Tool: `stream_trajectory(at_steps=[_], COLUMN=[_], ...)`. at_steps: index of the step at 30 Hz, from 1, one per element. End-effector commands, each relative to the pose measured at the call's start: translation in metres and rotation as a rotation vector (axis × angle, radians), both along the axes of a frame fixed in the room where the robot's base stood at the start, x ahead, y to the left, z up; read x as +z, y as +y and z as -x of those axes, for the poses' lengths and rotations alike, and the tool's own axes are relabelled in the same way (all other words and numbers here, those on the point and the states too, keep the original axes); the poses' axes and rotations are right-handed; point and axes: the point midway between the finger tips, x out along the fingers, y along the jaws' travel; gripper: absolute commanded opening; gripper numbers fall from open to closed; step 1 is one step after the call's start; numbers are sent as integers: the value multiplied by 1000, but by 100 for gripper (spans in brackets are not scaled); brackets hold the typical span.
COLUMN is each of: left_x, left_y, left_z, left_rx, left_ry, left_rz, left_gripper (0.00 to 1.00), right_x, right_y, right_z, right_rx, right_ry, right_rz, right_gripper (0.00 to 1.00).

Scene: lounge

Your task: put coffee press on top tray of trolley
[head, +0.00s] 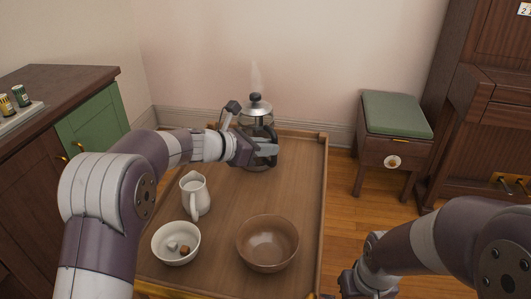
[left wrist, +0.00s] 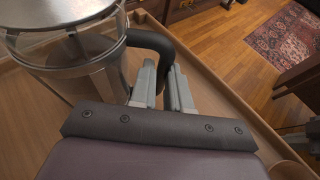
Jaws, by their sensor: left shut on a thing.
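The coffee press (head: 257,118), a glass jug with a metal lid, dark knob and black handle, is upright at the far end of the trolley's top tray (head: 228,208). Faint steam rises above it. My left gripper (head: 268,150) is shut on the press's black handle. In the left wrist view the press (left wrist: 70,55) is at the upper left and its handle (left wrist: 152,42) runs down between the fingers (left wrist: 163,88). I cannot tell whether the press's base touches the tray. My right gripper (head: 365,282) is low at the right, beside the trolley; its fingers are unclear.
On the tray are a white pitcher (head: 195,194), a white bowl (head: 176,243) with small lumps and a brown bowl (head: 267,243). A cabinet (head: 92,122) stands left, a green-cushioned stool (head: 396,115) right. The tray's right middle is clear.

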Motion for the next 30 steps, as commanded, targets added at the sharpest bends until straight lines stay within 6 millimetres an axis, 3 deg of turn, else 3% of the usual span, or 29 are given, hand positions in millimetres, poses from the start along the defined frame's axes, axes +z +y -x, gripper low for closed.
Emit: stream_trajectory(at_steps=[6,7,9,19,30], left_x=[-3,-5,-5,-1,34], left_y=[0,0,0,5,73], left_z=[0,0,0,3,48], left_rx=[0,0,1,2,4], left_ry=[-6,-1,-1,-3,-3], left_rz=[0,-1,-1,-1,-1], left_gripper=[0,26,42,42,42], right_x=[-2,-2,-2,-1,14], right_y=[0,0,0,0,0], right_z=[0,0,0,0,0], right_rx=[0,0,0,0,0], right_ry=[0,0,0,0,0], right_rz=[0,0,0,0,0], right_gripper=[0,0,0,0,0])
